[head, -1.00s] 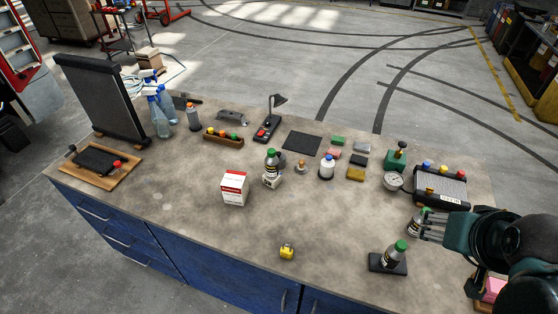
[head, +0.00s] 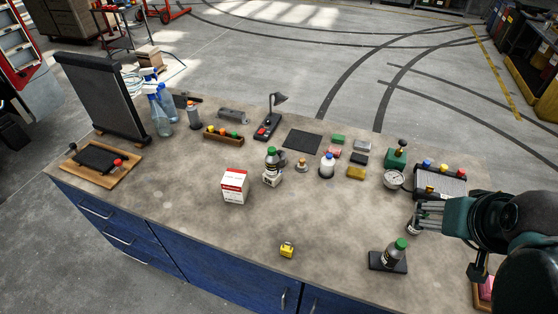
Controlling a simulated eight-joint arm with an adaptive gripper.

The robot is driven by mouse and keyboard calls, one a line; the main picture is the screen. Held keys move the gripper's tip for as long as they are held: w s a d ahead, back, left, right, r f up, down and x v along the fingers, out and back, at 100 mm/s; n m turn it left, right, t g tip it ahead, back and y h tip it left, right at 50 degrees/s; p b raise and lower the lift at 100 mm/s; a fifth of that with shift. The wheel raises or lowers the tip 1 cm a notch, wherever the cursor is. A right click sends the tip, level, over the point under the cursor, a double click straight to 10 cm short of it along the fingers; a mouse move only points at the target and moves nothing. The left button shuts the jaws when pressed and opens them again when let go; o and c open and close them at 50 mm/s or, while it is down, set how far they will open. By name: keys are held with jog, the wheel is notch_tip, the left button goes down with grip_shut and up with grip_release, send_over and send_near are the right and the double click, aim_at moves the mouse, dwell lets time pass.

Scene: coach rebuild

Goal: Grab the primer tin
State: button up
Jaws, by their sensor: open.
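Three similar grey containers with dark labels show, and I cannot tell from the labels which is the primer tin. One green-capped container (head: 391,257) stands on a dark pad at the front right. Another green-capped container (head: 271,161) stands on a small white box near the middle. A third container (head: 412,227) stands at the right, mostly hidden by my gripper's fingers; its cap is covered. My gripper (head: 421,217) is open, its fingers pointing left at this third container. I cannot tell whether they touch it or are around it.
A gauge (head: 393,180) and a dark panel with coloured knobs (head: 441,182) stand just behind my gripper. A white-and-red box (head: 234,186) and a yellow item (head: 287,250) are further left. The bench top (head: 330,225) between them is clear.

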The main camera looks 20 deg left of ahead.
jog(key=w+a+r+n+g, duration=0.1)
jog(key=w+a+r+n, duration=0.15)
jog(key=w+a, duration=0.35)
jog(key=w+a+r+n+g, duration=0.1)
jog(key=w+a+n, duration=0.25)
jog(key=w, duration=0.35)
jog(key=n+g+p, duration=0.2)
jog(key=n+g, duration=0.3)
jog(key=n, duration=1.2)
send_over(280, 151)
jog(key=d, duration=0.1)
notch_tip(280, 151, down, 25)
jog(key=shift+a+f+n, duration=0.4)
jog(key=shift+a+f, duration=0.1)
jog(key=shift+f, duration=1.25)
